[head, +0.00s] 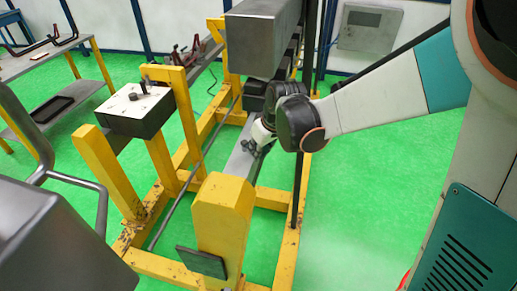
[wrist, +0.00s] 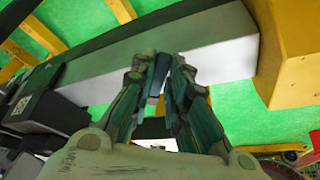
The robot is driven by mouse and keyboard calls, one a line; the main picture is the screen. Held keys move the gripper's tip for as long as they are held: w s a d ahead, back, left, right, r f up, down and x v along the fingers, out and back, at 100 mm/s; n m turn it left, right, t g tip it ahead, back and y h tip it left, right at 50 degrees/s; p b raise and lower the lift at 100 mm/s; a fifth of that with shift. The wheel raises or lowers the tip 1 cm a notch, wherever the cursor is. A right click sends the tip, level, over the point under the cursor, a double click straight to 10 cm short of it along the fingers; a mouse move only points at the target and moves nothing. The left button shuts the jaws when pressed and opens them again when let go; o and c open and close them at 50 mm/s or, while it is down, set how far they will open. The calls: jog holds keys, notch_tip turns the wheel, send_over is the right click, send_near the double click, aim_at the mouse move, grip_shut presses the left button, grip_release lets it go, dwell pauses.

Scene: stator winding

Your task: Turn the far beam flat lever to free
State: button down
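A grey beam (head: 242,163) runs behind the yellow post in the head view. In the wrist view the beam (wrist: 215,45) crosses the upper part, with its right end against a yellow block. My gripper (head: 252,146) is low at this beam, below the large grey box. In the wrist view my gripper's fingers (wrist: 160,66) lean towards each other in front of the beam. A narrow blue-grey piece (wrist: 156,82) shows between them. It may be the flat lever, but the fingers hide most of it. I cannot tell whether they grip it.
A yellow post (head: 222,215) stands in front of the beam. The large grey box (head: 255,40) hangs close above my wrist. A control box (head: 135,108) with a white top is at left. A thin dark upright (head: 298,190) stands right of the beam. Green floor (head: 360,210) is clear at right.

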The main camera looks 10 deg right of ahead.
jog(key=shift+d, duration=0.1)
jog(key=shift+w+d+n+g+y+b, duration=0.15)
jog(key=shift+w+d+n+g+y, duration=0.35)
jog(key=shift+n, duration=0.75)
jog(key=shift+w+d+n+g+y+b, duration=0.2)
jog(key=shift+w+d+n, duration=0.35)
jog(key=shift+n, duration=0.65)
jog(key=shift+w+d+n+g+y+b, duration=0.15)
jog(key=shift+w+d+n+g, duration=0.4)
jog(key=shift+n, duration=0.7)
jog(key=shift+w+a, duration=0.15)
jog(key=shift+w, duration=0.05)
jog(key=c, duration=1.6)
grip_release()
jog(key=shift+o, duration=0.2)
jog(key=v, duration=1.2)
jog(key=shift+s, duration=0.2)
